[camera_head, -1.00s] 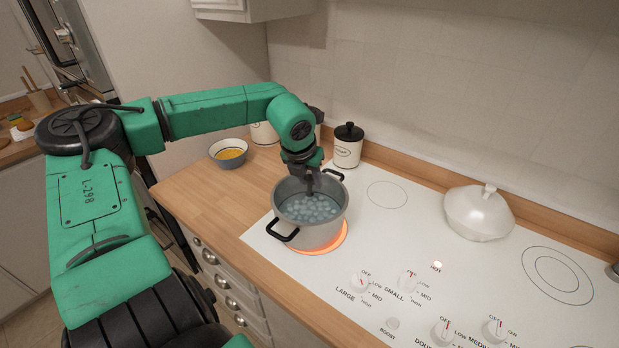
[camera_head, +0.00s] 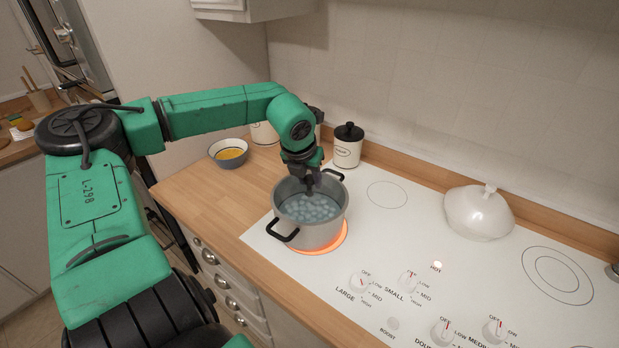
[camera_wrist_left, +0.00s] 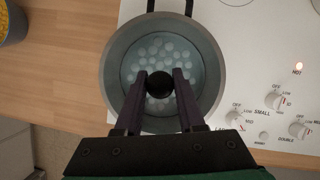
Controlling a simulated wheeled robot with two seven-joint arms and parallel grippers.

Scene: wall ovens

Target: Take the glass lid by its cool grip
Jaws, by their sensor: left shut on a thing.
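A steel pot (camera_head: 318,234) with two black handles stands on a glowing red burner. The clear glass lid (camera_head: 308,208) lies over the pot's mouth, and pale bubbles show through it; it also shows in the left wrist view (camera_wrist_left: 135,58). The lid's round black knob (camera_wrist_left: 160,84) sits at its middle. My left gripper (camera_wrist_left: 160,88) reaches down over the pot, its two fingers closed on either side of the knob. In the head view the left gripper (camera_head: 312,186) partly hides the knob. My right gripper is not in view.
A white lidded dish (camera_head: 478,213) stands at the right of the white cooktop (camera_head: 400,235). A black-lidded canister (camera_head: 348,150) stands behind the pot. A bowl with yellow contents (camera_head: 229,152) is on the wooden counter (camera_head: 210,195). Control knobs line the cooktop's front. A small light glows near "HOT".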

